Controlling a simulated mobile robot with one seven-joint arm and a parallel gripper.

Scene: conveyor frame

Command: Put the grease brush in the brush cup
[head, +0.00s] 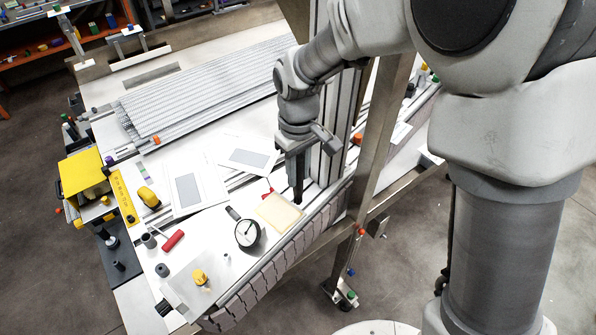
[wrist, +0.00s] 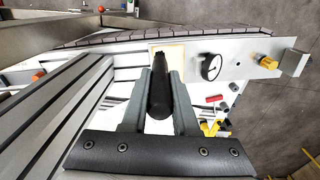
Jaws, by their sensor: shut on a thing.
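My gripper (head: 298,192) points down over the right part of the white work surface, beside the metal upright. In the wrist view my gripper (wrist: 160,76) is shut on a long black rounded thing (wrist: 160,98), which I take to be the grease brush by its handle. Its bristle end cannot be made out. A small dark grey cup (head: 148,240), perhaps the brush cup, stands at the left of the surface beside a red cylinder, well apart from my gripper. I cannot confirm that it is the cup.
A cream block (head: 280,212) lies just below-left of my gripper, with a round dial gauge (head: 247,233) beside it. A red cylinder (head: 173,240), a yellow knob (head: 200,276) and printed sheets (head: 190,188) lie farther left. The metal post (head: 376,150) stands close on the right.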

